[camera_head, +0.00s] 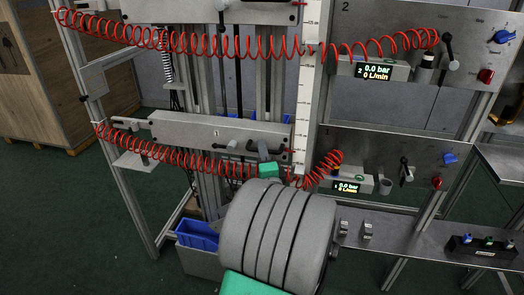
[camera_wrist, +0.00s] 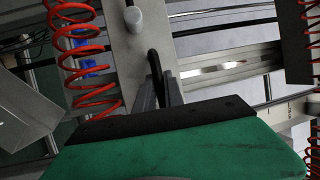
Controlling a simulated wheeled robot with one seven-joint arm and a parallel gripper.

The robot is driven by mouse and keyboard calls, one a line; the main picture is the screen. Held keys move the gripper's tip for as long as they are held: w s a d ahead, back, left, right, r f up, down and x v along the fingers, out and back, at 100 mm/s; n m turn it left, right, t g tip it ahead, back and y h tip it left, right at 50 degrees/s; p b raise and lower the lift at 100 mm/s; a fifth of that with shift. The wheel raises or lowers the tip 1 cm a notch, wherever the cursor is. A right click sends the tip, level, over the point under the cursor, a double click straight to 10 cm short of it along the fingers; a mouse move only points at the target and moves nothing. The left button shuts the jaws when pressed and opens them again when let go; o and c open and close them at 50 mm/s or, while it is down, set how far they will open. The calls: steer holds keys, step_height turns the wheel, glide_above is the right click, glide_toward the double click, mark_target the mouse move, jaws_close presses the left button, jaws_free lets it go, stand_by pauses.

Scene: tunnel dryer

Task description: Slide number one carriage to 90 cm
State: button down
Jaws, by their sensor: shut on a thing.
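The number one carriage (camera_head: 182,131) is a long grey block marked 1 on the lower part of the frame. In the wrist view its grey plate (camera_wrist: 118,62) lies behind my fingers. My gripper (camera_head: 263,150) is at the carriage's right end, partly hidden by my own arm. In the wrist view my gripper (camera_wrist: 159,92) is shut on a black handle (camera_wrist: 154,62) on the plate. A pale knob (camera_wrist: 133,19) sits beside it. A white upright scale (camera_head: 304,100) stands just right of the carriage; its figures are too small to read.
A number two carriage (camera_head: 270,12) is above. Red coiled hoses (camera_head: 175,155) hang near the lower carriage and the gripper. The lower panel's display (camera_head: 346,187) reads 0.0 bar. A blue bin (camera_head: 198,235) sits below. A wooden crate (camera_head: 50,90) stands at left.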

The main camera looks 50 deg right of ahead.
stand_by(0.5)
steer(key=shift+r, duration=0.45)
steer(key=c, duration=1.5)
jaws_free()
steer(key=shift+o, duration=0.2)
steer(key=shift+f, duration=0.1)
steer(key=shift+s+a+f, duration=0.1)
steer(key=shift+s+a, duration=0.1)
steer(key=b+v, duration=0.1)
steer(key=v, duration=0.6)
steer(key=shift+b, duration=0.3)
